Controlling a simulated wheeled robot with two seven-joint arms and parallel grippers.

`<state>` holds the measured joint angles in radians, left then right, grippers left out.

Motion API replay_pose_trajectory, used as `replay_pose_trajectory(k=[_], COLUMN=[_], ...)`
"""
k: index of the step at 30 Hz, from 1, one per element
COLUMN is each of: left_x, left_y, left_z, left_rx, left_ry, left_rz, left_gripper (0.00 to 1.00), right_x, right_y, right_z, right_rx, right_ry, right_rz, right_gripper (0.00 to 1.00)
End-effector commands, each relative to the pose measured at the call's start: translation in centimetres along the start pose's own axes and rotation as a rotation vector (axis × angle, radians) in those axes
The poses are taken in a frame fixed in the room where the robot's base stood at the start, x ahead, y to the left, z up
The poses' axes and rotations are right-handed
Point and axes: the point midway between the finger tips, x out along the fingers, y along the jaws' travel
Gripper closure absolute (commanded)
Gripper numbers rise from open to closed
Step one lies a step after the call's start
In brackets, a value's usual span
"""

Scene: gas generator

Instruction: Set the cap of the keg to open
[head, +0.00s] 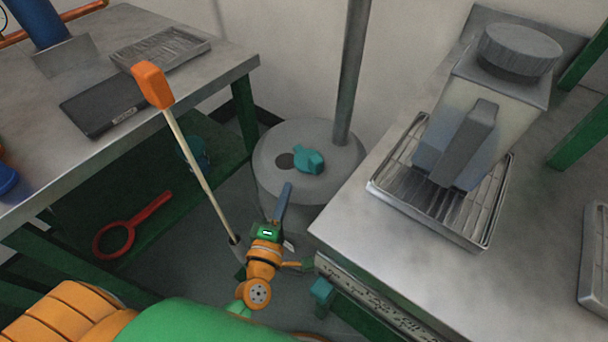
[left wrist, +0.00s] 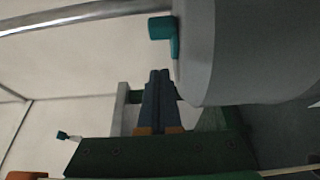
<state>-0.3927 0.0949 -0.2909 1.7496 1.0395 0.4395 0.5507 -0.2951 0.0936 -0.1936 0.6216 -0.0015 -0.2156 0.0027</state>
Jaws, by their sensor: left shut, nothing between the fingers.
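The keg (head: 277,172) is a grey cylinder standing on the floor between two benches. Its teal cap (head: 311,161) sits on the top, beside a dark round opening (head: 285,160). My left gripper (head: 287,187) is shut and empty, in front of the keg's near side and lower in the picture than the cap. In the left wrist view, the shut fingers (left wrist: 159,73) are beside the grey keg (left wrist: 250,50). A teal part (left wrist: 160,28) shows at the keg's edge beyond the fingertips, apart from them. My right gripper is not in view.
A grey pole (head: 350,75) rises behind the cap. A stick with an orange end (head: 153,85) crosses left of my gripper. A metal bench (head: 350,235) with a wire tray and a large container stands close on the right; another bench (head: 100,165) is on the left.

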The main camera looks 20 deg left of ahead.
Motion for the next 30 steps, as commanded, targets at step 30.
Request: replay_pose_trajectory(k=[30], left_x=[6.5], left_y=[0.1], left_z=[3.1], left_rx=[0.001], left_ry=[0.001], left_rz=[0.0], left_gripper=[1.0], right_x=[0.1], right_y=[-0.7], right_z=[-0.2], right_rx=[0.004], right_ry=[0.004], right_rz=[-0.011], right_gripper=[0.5])
